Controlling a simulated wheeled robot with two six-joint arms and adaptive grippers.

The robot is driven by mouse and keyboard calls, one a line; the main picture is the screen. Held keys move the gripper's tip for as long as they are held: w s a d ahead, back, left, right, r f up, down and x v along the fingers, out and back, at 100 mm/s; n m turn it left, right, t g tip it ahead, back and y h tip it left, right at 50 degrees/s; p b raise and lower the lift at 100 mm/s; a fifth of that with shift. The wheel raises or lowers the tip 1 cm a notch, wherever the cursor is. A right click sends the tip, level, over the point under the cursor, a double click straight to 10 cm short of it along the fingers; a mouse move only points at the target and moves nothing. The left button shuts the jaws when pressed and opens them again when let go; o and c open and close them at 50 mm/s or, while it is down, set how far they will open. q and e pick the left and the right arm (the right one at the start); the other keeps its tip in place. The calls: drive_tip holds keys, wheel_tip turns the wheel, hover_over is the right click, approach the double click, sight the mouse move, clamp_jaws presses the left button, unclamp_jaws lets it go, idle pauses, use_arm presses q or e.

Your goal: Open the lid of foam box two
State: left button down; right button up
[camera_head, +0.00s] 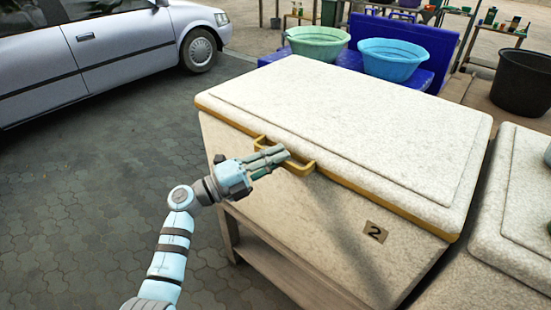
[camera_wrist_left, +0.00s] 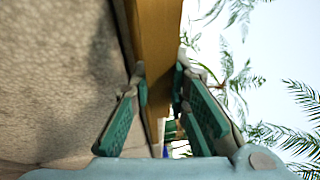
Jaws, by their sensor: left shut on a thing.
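Foam box two (camera_head: 330,225) is a large speckled cream box with a plate marked "2" on its front. Its lid (camera_head: 360,125) lies closed on top, with a yellow edge along the front. A yellow handle (camera_head: 302,168) sticks out from the front edge of the lid. My left gripper (camera_head: 280,157) is at this handle, its fingers shut on the bar. In the left wrist view the gripper's green-padded fingers (camera_wrist_left: 160,95) stand on both sides of the yellow handle bar (camera_wrist_left: 158,45). My right gripper is not in view.
Another foam box (camera_head: 515,215) stands close on the right. Behind are a green basin (camera_head: 318,42), a blue basin (camera_head: 392,60) and a black tub (camera_head: 522,82). A silver car (camera_head: 100,50) is parked at the left; the paving (camera_head: 90,190) before it is clear.

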use_arm(q)
drive_tip(key=shift+n+y, duration=0.3)
drive_tip(key=shift+y, duration=0.3)
drive_tip(key=r+p, duration=0.6)
drive_tip(key=p, duration=0.1)
drive_tip(key=r+p, duration=0.3)
drive_tip(key=p, duration=0.1)
drive_tip(key=shift+w+d+r, duration=0.1)
drive_tip(key=shift+w+d, duration=0.1)
drive_tip(key=shift+w, duration=0.2)
drive_tip(key=w+d+r+p, duration=0.2)
drive_tip(key=w+r+p, duration=0.1)
drive_tip(key=r, duration=0.4)
drive_tip(key=w+d+r+p, duration=0.2)
drive_tip(key=w+r+p, duration=0.1)
drive_tip(key=r, duration=0.5)
drive_tip(key=w+d+r+p, duration=0.2)
drive_tip(key=r+p, duration=0.3)
drive_tip(key=r, duration=0.3)
drive_tip(key=shift+w+d+p, duration=0.3)
drive_tip(key=shift+w+d, duration=0.05)
drive_tip(key=shift+w, duration=0.2)
drive_tip(key=shift+g, duration=0.4)
drive_tip(key=c, duration=1.5)
unclamp_jaws()
drive_tip(key=shift+c, duration=0.2)
